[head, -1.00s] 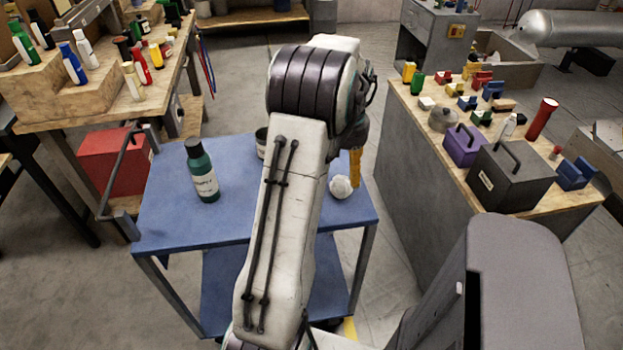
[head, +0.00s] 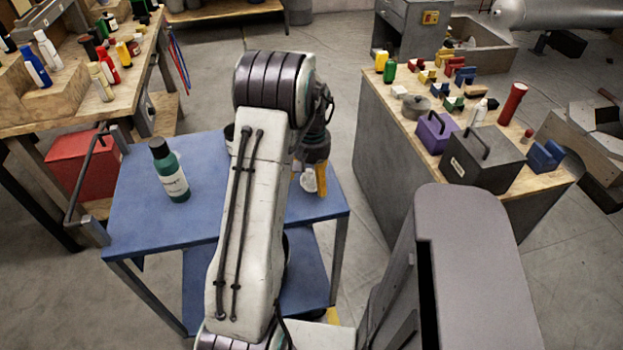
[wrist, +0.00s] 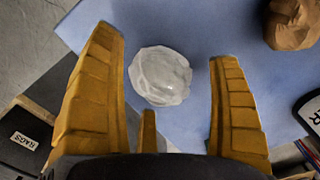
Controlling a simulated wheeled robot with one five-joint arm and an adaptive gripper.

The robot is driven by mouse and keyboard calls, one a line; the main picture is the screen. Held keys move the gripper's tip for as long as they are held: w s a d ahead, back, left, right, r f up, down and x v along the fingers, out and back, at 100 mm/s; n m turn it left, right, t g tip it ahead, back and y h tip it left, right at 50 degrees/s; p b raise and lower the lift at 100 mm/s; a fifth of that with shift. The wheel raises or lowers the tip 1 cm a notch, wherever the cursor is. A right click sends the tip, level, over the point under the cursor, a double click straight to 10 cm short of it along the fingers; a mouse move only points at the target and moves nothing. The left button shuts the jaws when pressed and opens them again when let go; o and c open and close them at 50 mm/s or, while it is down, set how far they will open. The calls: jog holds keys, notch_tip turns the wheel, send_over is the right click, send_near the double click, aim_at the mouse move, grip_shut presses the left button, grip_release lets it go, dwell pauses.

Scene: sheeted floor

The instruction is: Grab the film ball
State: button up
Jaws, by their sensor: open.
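The film ball (wrist: 160,76) is a crumpled, whitish, translucent ball on the blue cart top. In the wrist view it lies between the tips of my open yellow fingers, with bare blue showing on its right and a small gap on its left. My gripper (wrist: 167,80) is open and empty, pointing down at the ball. In the head view the film ball (head: 308,181) is partly hidden behind my gripper (head: 318,180) on the right side of the cart. I cannot tell how far the fingertips are above the cart top.
The blue cart (head: 130,215) also bears a green bottle (head: 170,172) on its left. A brown crumpled lump (wrist: 292,24) lies near the ball in the wrist view. A workbench (head: 372,130) with a black box (head: 483,158) stands to the right.

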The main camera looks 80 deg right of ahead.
jog(key=shift+f, duration=0.5)
jog(key=c, duration=1.2)
